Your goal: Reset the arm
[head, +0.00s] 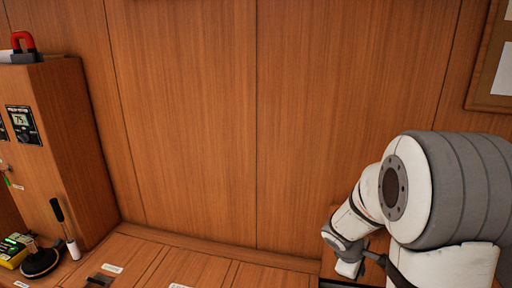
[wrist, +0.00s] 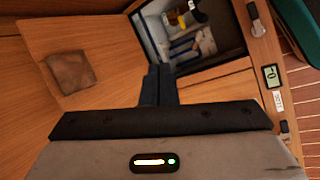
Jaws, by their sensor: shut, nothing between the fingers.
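My arm shows at the right of the head view, white and grey, folded in front of the wood panelling. The fingers are not clear in the head view. In the wrist view my gripper (wrist: 160,75) points away from the camera, its two dark fingers together with nothing between them. A lit strip, yellow and green, shows on the gripper body. Beyond the fingertips is an open recess (wrist: 215,65) with blue and pale items inside, too small to name.
A wooden cabinet (head: 70,150) with a small display and a red magnet (head: 25,42) on top stands at the left. A black-handled tool (head: 63,225) stands by it. A brown patch (wrist: 70,73) lies on wood in the wrist view. The panelled wall's middle is bare.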

